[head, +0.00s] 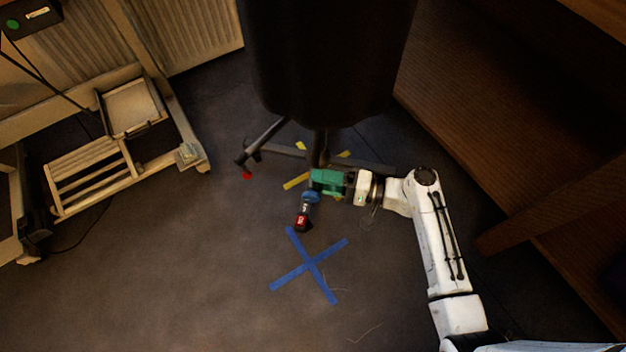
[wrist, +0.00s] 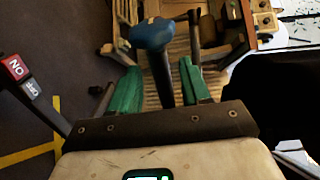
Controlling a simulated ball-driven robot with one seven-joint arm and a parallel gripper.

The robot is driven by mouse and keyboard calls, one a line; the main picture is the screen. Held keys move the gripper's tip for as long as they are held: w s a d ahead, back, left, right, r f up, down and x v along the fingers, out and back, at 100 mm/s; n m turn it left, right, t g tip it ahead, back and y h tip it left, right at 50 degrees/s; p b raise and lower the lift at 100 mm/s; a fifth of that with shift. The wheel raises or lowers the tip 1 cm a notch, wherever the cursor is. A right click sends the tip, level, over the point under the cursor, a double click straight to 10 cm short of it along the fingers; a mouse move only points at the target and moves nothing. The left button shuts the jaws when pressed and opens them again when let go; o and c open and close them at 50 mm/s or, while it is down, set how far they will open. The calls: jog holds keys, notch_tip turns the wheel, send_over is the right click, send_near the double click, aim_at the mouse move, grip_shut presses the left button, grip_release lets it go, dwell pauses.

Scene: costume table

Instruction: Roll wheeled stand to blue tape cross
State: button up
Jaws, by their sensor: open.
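The wheeled stand (head: 325,65) carries a large dark form at the top centre of the head view. Its dark legs spread below, one ending near a small red piece (head: 247,176). The blue tape cross (head: 311,265) lies on the bare floor below the stand in the picture. My gripper (head: 318,183) is open beside the stand's base. In the wrist view, my green fingers (wrist: 160,70) stand on either side of a dark post with a blue knob (wrist: 153,33); I cannot tell whether they touch it. A red-and-white tag (wrist: 15,68) is on a dark bar at left.
Yellow tape marks (head: 296,181) lie on the floor under the stand. A pale wooden rack (head: 95,175) stands at left. A dark wooden table (head: 480,110) with a brace is at right.

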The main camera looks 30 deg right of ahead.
jog(key=shift+x, duration=1.35)
jog(key=shift+c, duration=0.2)
grip_shut()
